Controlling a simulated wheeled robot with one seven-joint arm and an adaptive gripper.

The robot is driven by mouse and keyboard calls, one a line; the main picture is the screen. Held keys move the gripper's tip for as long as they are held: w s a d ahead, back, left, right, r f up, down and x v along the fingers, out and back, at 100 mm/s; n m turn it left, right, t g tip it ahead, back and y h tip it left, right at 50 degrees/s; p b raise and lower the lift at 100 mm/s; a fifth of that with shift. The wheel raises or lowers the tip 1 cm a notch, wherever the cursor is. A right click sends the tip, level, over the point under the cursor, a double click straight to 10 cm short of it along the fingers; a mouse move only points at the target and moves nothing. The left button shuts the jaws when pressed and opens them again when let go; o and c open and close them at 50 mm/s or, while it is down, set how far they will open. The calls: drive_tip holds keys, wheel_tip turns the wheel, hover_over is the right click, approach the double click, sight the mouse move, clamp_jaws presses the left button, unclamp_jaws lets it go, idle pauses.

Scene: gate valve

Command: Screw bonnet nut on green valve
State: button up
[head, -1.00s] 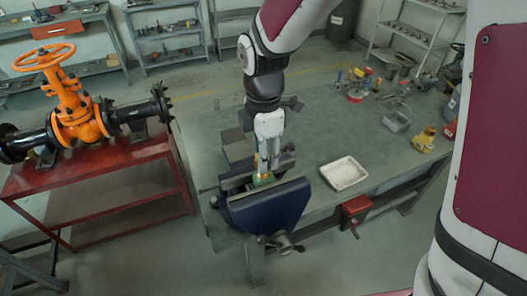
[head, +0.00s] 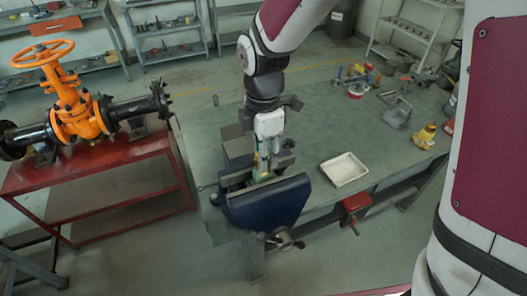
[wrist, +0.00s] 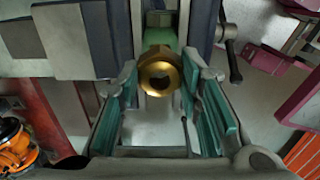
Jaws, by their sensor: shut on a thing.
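The green valve (head: 263,177) is clamped in the jaws of the blue bench vise (head: 268,206). It shows as a green body (wrist: 160,40) at the top middle of the wrist view. The fingers hide much of the nut in the head view. How far the nut sits on the thread cannot be told.
A white tray (head: 344,170) lies on the green-grey bench (head: 310,130) right of the vise. Tools and a yellow fitting (head: 425,137) are farther right. An orange gate valve (head: 76,118) stands on a red table (head: 95,170) at left.

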drive_tip(key=shift+f, duration=1.15)
clamp_jaws()
idle(1.5)
drive_tip(key=o, duration=1.3)
unclamp_jaws()
drive_tip(key=shift+r+p, duration=1)
drive_tip(key=shift+r, duration=2.55)
